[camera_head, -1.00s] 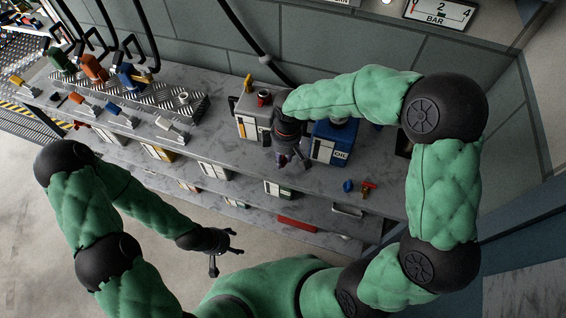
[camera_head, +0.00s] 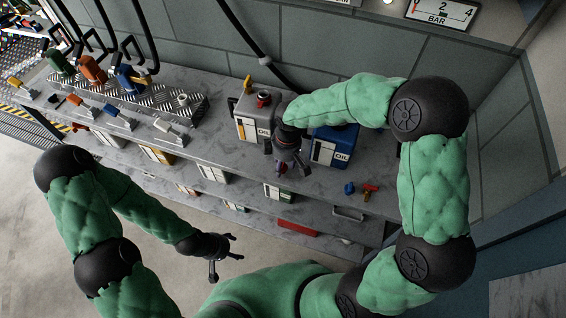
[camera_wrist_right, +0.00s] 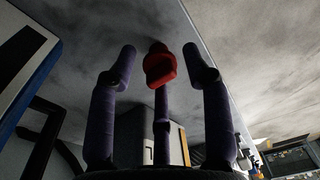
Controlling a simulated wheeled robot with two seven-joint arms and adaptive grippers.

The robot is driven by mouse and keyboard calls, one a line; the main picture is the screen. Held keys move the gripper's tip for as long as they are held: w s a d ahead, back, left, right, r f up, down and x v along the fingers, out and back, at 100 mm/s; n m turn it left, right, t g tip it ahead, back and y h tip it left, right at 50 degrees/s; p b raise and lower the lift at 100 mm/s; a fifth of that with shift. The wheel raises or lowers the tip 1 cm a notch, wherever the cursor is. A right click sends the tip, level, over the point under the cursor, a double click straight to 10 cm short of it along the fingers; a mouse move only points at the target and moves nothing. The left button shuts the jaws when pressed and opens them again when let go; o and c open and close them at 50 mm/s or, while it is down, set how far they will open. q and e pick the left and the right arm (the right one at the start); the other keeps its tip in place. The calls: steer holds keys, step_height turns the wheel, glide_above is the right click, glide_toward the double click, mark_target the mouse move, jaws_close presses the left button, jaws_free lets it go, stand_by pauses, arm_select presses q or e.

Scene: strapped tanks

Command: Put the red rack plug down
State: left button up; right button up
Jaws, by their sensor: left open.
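The red rack plug (camera_wrist_right: 160,66) shows in the right wrist view between the fingers of my right gripper (camera_wrist_right: 161,70), in front of the grey worktop. Gaps show between the plug and the two outer fingers; the middle finger is behind or below it, and I cannot tell whether they touch. In the head view my right gripper (camera_head: 287,168) points down over the worktop's front part, fingers spread, with a small bit of red (camera_head: 277,168) at its fingertips. My left gripper (camera_head: 226,251) is open and empty in front of the shelves.
A grey oil can (camera_head: 251,120) and a blue oil can (camera_head: 334,146) stand behind my right gripper. A blue piece (camera_head: 349,188) and a red-and-yellow piece (camera_head: 369,190) lie to the right.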

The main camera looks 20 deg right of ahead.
mark_target(286, 168)
steer(key=shift+r, duration=0.15)
step_height(286, 168, up, 12)
steer(key=p, duration=0.4)
steer(key=shift+s+d, duration=0.15)
steer(key=shift+d, duration=0.3)
